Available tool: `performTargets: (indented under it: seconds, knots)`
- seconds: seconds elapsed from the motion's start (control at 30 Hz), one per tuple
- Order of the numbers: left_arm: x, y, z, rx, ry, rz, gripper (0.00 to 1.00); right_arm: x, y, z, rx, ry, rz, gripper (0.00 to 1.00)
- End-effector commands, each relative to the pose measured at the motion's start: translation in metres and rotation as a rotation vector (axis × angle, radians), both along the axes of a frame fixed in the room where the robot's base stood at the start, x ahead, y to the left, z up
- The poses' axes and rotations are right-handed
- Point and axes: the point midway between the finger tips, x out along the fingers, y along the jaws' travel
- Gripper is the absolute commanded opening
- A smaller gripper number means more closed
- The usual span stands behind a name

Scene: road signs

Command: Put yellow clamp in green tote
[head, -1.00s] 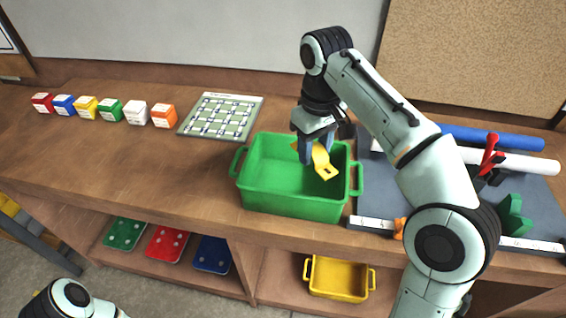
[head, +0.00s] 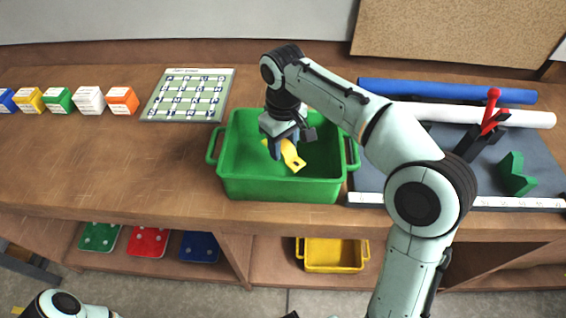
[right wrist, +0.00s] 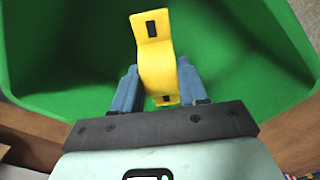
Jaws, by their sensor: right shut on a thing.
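The yellow clamp (head: 291,156) is a bent strap with a dark slot at its end. My right gripper (head: 284,148) is shut on it and holds it inside the outline of the green tote (head: 282,188). In the right wrist view the clamp (right wrist: 154,62) sits between the two blue fingers of the gripper (right wrist: 158,90), with the green tote (right wrist: 60,50) around and behind it. I cannot tell whether the clamp touches the tote's floor. Only part of my left arm shows at the bottom left; its gripper is not in view.
Coloured boxes, such as the orange one (head: 122,100), and a grid board (head: 188,95) stand left of the tote. A dark mat (head: 440,170) with a red-handled tool (head: 490,113) and a green block (head: 515,175) lies right. A yellow tote (head: 333,257) sits on the lower shelf.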

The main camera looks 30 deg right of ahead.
Motion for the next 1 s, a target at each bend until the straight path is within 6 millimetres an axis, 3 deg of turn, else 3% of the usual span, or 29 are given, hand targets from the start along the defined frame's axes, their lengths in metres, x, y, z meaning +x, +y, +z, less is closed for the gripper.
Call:
performTargets:
  seconds: [0.43,0.9,0.93,1.0]
  knots:
    - [-0.007,0.000,-0.014,0.000,0.007,0.000,0.43,0.000,0.000,-0.053,-0.001,0.000,-0.002,0.05]
    - [-0.008,0.000,-0.016,0.000,0.008,0.000,0.43,0.000,0.000,-0.060,-0.001,-0.002,-0.001,0.05]
    - [-0.007,0.000,-0.015,0.000,0.008,0.000,0.43,0.000,0.000,-0.060,-0.001,-0.001,-0.001,0.53]
    - [-0.007,0.000,-0.015,0.000,0.008,0.000,0.43,0.000,0.000,-0.060,-0.001,-0.001,-0.001,0.68]
